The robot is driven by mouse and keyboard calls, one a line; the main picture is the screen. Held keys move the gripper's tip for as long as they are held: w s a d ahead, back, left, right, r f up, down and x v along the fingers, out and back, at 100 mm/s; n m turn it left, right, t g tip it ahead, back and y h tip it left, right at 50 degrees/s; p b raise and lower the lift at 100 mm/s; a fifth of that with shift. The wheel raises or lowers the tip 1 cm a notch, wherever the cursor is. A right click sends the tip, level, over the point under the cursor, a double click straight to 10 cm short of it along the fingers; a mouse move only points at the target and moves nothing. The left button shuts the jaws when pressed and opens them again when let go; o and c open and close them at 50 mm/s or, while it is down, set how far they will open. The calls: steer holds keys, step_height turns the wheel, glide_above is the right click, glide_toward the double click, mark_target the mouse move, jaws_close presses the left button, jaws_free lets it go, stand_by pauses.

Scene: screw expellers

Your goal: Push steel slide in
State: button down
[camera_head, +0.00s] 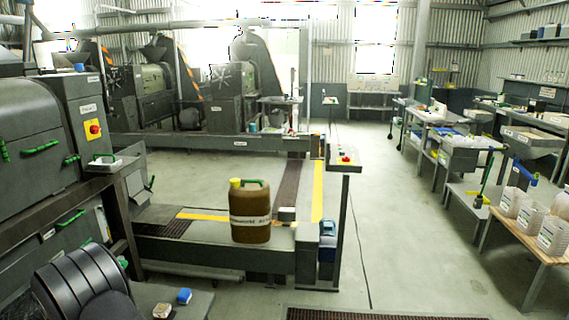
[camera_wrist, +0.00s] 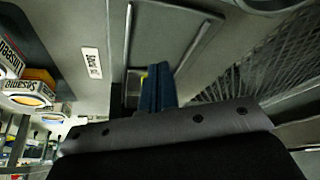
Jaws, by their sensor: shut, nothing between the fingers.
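In the wrist view my gripper (camera_wrist: 157,76) has two narrow blue fingers, closed together with nothing between them. They point at a grey metal surface. A flat grey panel (camera_wrist: 172,35) between thin raised rails lies beyond the fingertips; it may be the steel slide, but I cannot tell for sure. A small dark recess with a yellow spot is partly hidden behind the fingers. I cannot tell whether the fingertips touch anything. A white label (camera_wrist: 91,62) sits on the grey surface to the left. My gripper is not visible in the head view.
Wire mesh (camera_wrist: 250,75) lies right of the fingers. Grey machines with green handles (camera_head: 41,147) stand at left in the head view. A brown jug (camera_head: 250,212) with a yellow cap stands on a low platform. A post with a red button (camera_head: 345,160) is nearby.

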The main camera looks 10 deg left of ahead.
step_height(320, 180, up, 6)
steer(key=shift+r, duration=0.2)
stand_by(0.4)
step_height(320, 180, down, 7)
steer(key=shift+w, duration=0.25)
stand_by(0.5)
